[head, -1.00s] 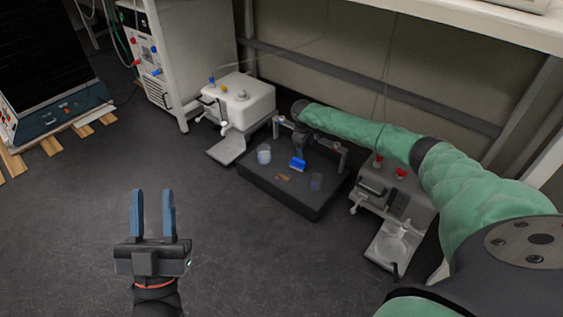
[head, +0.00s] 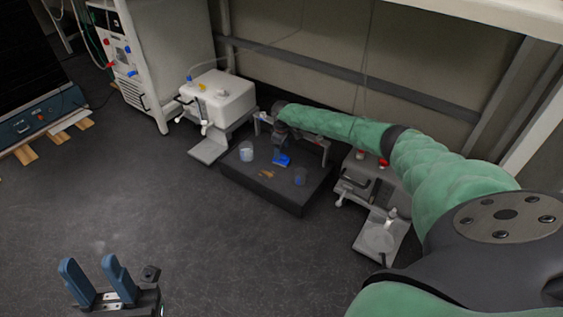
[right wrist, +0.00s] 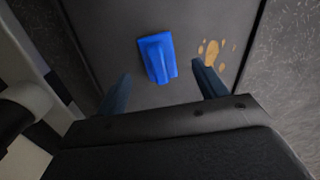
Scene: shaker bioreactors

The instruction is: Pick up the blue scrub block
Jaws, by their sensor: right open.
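The blue scrub block (head: 282,160) lies on a low dark platform (head: 290,202) in the head view. In the right wrist view the block (right wrist: 158,57) lies flat just beyond the fingertips. My right gripper (right wrist: 161,76) is open, with one finger to each side of the block's near end and nothing between them. In the head view the right hand (head: 281,143) is above the block, and its fingers are hard to make out. My left gripper (head: 89,262) is open and empty at the lower left, away from the platform.
A clear beaker (head: 246,152) and another small bluish container (head: 299,177) stand on the platform. A brown stain (head: 267,174) marks its top. A white machine (head: 218,97) is to the left, and a grey one with red knobs (head: 372,180) is to the right.

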